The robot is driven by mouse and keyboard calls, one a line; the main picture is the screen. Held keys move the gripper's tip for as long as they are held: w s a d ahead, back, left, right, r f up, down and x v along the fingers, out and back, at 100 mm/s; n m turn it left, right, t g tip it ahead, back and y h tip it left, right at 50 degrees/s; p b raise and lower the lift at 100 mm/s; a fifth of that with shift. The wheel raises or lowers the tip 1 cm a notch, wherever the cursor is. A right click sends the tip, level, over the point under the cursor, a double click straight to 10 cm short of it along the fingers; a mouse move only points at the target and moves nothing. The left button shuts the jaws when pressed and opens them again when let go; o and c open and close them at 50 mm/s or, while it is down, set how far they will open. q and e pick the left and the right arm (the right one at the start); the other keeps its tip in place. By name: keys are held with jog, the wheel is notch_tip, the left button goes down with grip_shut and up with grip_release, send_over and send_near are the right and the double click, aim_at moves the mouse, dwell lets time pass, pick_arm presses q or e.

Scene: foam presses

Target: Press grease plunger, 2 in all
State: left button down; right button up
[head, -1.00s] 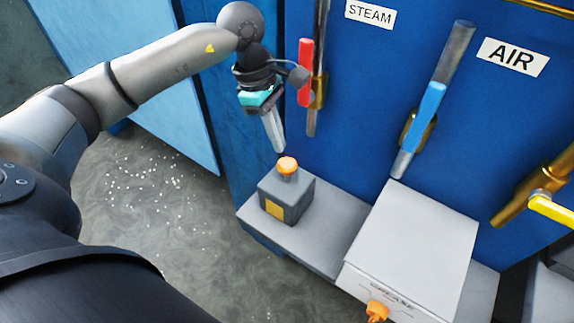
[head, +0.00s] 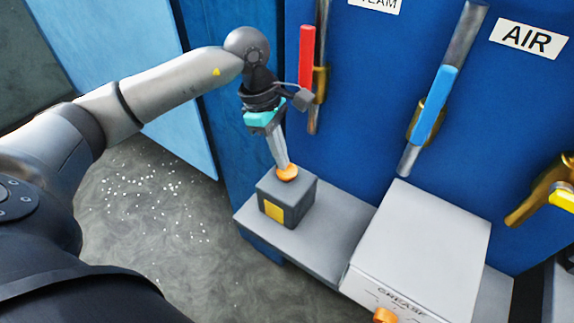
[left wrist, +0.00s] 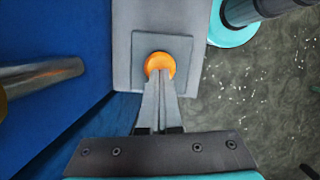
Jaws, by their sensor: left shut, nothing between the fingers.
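The plunger is an orange round cap (head: 287,173) on top of a dark grey box (head: 297,208) with a yellow patch, standing on a grey shelf (head: 335,225). My left gripper (head: 285,165) is shut, points down, and has its fingertips at the cap, appearing to touch it. The cap sits low, close to the box top. In the left wrist view the shut fingers (left wrist: 161,78) reach over the near part of the orange cap (left wrist: 158,62). The box top (left wrist: 182,50) shows around it. My right gripper is not in view.
A light grey box marked GREASE (head: 425,235) with an orange knob (head: 384,315) stands to the right. A red handle (head: 306,55), a blue handle (head: 430,105) and pipes stand out from the blue panel behind. Open floor lies to the left.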

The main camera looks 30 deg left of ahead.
pick_arm(q)
jog(key=shift+a+b+x, duration=0.2)
jog(key=shift+b+x, duration=0.2)
jog(key=shift+x, duration=0.5)
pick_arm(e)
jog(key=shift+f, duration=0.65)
pick_arm(q)
jog(key=a, duration=0.1)
jog(key=a+r, duration=0.1)
jog(key=a, duration=0.1)
jog(key=shift+s+a, duration=0.1)
jog(key=shift+s, duration=0.1)
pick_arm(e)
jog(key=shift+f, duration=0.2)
pick_arm(q)
jog(key=shift+r, duration=0.15)
jog(key=p+v, duration=0.1)
jog(key=v, duration=1.4)
jog(key=shift+p, duration=0.35)
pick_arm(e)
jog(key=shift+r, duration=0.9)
pick_arm(q)
jog(key=shift+s, duration=0.1)
